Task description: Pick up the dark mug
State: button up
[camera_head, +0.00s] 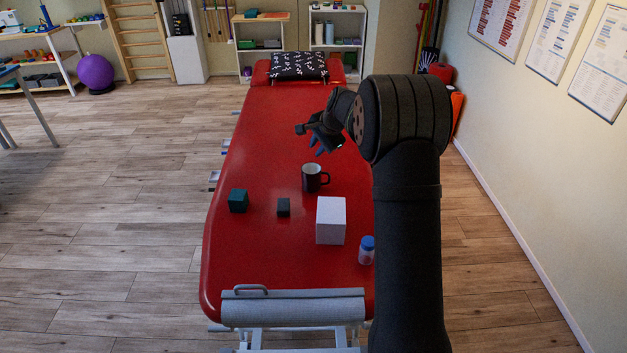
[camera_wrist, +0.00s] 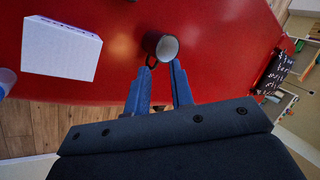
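The dark mug (camera_head: 311,178) stands upright on the red treatment table (camera_head: 262,262), its handle toward the right in the head view. In the wrist view the mug (camera_wrist: 151,44) shows its pale inside, and its dark handle points toward my gripper. My gripper (camera_head: 318,148) is above the table, beyond the mug in the head view. In the wrist view its two blue fingers (camera_wrist: 160,72) are apart with nothing held between them. The mug lies just past the fingertips there. The head view does not show the gap between fingers clearly.
A white box (camera_head: 331,220) stands near the mug, and also shows in the wrist view (camera_wrist: 60,48). A small dark cube (camera_head: 283,207), a teal cube (camera_head: 238,201) and a blue-capped bottle (camera_head: 366,251) stand nearby. A patterned pillow (camera_head: 298,66) lies at the far end.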

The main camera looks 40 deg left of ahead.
jog(key=w+d+f+m+y, duration=0.2)
jog(key=w+d+f+m, duration=0.3)
jog(key=m, duration=0.7)
jog(key=m+t, duration=0.2)
jog(key=m, duration=0.7)
send_near(316, 178)
jog(key=w+f, duration=0.5)
jog(key=shift+w+d+f, duration=0.1)
jog(key=shift+w+d, duration=0.1)
jog(key=shift+d, duration=0.2)
jog(key=shift+w+a+r+x, duration=0.1)
jog(key=shift+r+x, duration=0.05)
jog(key=shift+x, duration=0.75)
jog(key=shift+w+a+r+x, duration=0.1)
jog(key=shift+a+x, duration=0.05)
jog(key=shift+x, duration=0.75)
jog(key=shift+w+a+r+x, duration=0.1)
jog(key=shift+r+x, duration=0.05)
jog(key=shift+x, duration=0.75)
jog(key=shift+s, duration=0.1)
grip_shut()
